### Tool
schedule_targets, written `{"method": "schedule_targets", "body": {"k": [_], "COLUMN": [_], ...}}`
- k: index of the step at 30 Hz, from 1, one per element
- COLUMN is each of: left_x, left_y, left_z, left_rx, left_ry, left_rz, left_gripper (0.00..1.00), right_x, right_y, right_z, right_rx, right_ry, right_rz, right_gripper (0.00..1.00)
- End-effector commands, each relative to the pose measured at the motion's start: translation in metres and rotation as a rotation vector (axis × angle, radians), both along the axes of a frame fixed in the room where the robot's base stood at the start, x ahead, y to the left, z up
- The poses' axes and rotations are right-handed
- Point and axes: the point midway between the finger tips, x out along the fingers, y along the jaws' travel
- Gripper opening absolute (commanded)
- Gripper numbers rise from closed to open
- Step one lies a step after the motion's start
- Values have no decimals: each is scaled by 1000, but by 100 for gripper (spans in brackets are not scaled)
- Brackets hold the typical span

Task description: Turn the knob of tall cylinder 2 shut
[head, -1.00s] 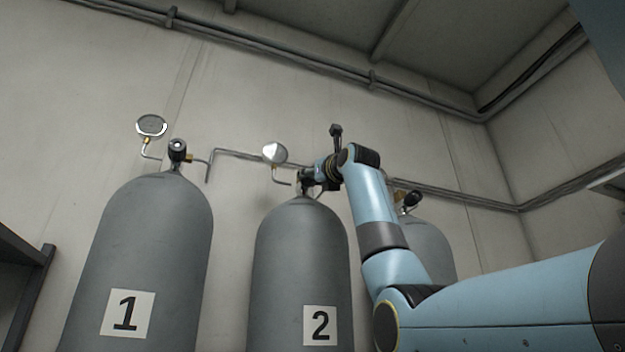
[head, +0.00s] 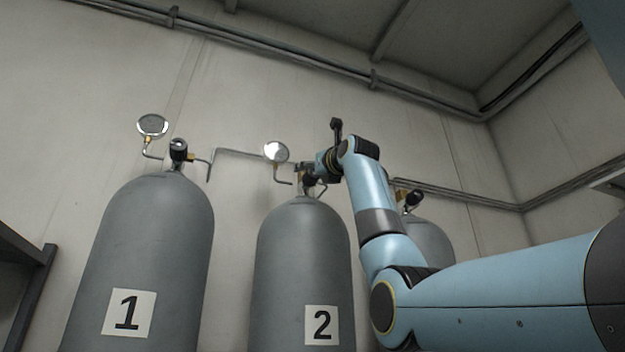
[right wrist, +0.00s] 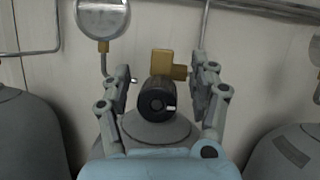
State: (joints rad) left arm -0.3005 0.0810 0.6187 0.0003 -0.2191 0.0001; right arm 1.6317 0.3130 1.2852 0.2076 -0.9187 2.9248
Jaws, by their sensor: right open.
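Tall cylinder 2 (head: 302,255) is grey with a "2" label (head: 322,325) and stands in the middle of the head view. Its black knob (right wrist: 157,97) has a white mark on its right side and sits below a brass valve body (right wrist: 163,63) in the right wrist view. My right gripper (right wrist: 166,82) is open, with one finger on each side of the knob and a gap on both sides. In the head view my right gripper (head: 305,173) is at the top of cylinder 2 and partly hides the knob. My left gripper is not in view.
Cylinder 1 (head: 145,255) stands to the left with its own knob (head: 179,150) and gauge (head: 152,125). The gauge of cylinder 2 (head: 276,152) is just left of my right gripper. A third cylinder (head: 428,240) is partly behind my right arm. A pipe runs along the wall.

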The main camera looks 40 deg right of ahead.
Motion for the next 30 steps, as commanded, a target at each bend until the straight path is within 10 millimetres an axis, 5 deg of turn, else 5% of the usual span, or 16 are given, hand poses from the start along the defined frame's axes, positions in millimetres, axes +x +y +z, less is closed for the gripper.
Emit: {"method": "schedule_targets", "body": {"k": [6,12,30], "left_x": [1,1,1], "left_y": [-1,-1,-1], "left_z": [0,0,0], "left_rx": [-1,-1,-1], "left_ry": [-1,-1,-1], "left_rz": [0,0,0], "left_gripper": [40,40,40], "right_x": [-1,0,1], "right_y": [1,1,1], "right_z": [49,73,79], "right_rx": [0,0,0], "right_ry": [-2,0,1], "right_rz": [2,2,1], "right_gripper": [61,61,61]}}
